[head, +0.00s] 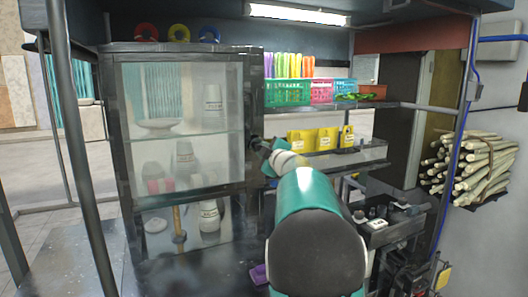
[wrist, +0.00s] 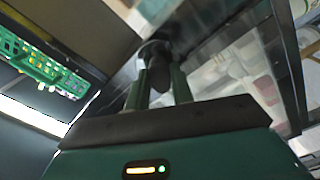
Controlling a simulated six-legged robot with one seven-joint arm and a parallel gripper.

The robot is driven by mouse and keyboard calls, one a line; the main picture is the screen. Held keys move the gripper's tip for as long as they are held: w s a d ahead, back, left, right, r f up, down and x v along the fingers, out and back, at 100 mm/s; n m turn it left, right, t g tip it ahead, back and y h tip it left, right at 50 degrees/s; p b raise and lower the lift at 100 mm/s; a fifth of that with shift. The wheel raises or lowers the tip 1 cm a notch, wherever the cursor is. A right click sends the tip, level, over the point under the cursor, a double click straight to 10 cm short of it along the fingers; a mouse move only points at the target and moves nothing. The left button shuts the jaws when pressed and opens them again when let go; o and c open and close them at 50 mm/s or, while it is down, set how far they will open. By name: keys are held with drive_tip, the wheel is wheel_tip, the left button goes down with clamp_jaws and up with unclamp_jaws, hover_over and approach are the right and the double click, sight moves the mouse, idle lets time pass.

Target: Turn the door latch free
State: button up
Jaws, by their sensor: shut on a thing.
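The glass-fronted cabinet door (head: 256,92) has a dark frame and stands at the left in the head view. The dark latch (head: 254,142) sits on the door's right frame, at about mid height. In the wrist view the dark round latch (wrist: 155,52) stands out from the frame. My gripper (wrist: 158,80) has its two fingers on either side of the latch's knob and is shut on it. In the head view my arm hides most of my gripper (head: 264,147).
Behind the glass are white containers (head: 209,215) and a bowl (head: 160,125). Colored tape rolls (head: 180,33) lie on top. To the right are a shelf with yellow packs (head: 326,139), a green basket (head: 287,92) and a bundle of canes (head: 485,170).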

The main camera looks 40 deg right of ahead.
drive_tip(key=m, duration=1.1)
drive_tip(key=shift+m, duration=0.3)
idle(0.4)
drive_tip(key=o, duration=1)
drive_tip(key=v, duration=1.3)
drive_tip(key=shift+s+a, duration=0.15)
drive_tip(key=shift+s, duration=0.2)
